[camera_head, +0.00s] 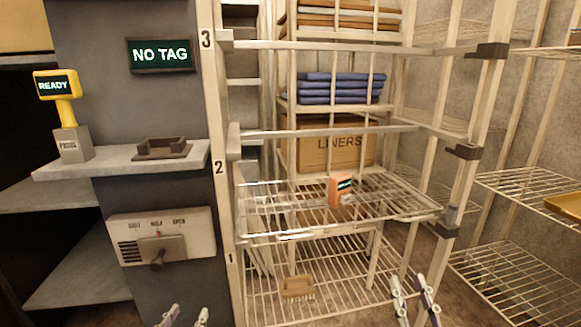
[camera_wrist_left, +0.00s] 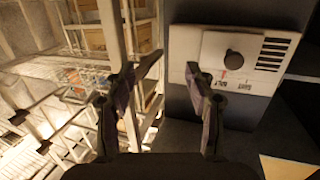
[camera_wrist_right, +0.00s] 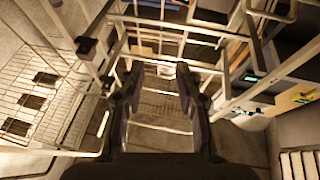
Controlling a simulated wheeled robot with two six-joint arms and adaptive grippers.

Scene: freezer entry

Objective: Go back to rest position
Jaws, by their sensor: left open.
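My left gripper (camera_head: 184,312) shows at the bottom edge of the head view, below the grey wall panel. Its fingers are apart with nothing between them in the left wrist view (camera_wrist_left: 172,68). My right gripper (camera_head: 408,280) is at the lower right of the head view, in front of the rack. Its fingers are apart and empty in the right wrist view (camera_wrist_right: 160,70). Neither gripper appears to touch anything. Most of both arms is out of view.
A wire rack with numbered levels holds an orange device (camera_head: 339,189) on its middle shelf and a brown brush-like item (camera_head: 297,288) below. A lever box (camera_head: 162,238), a ledge (camera_head: 110,163) and a yellow scanner (camera_head: 57,84) marked READY are left. More wire shelving (camera_head: 530,185) stands right.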

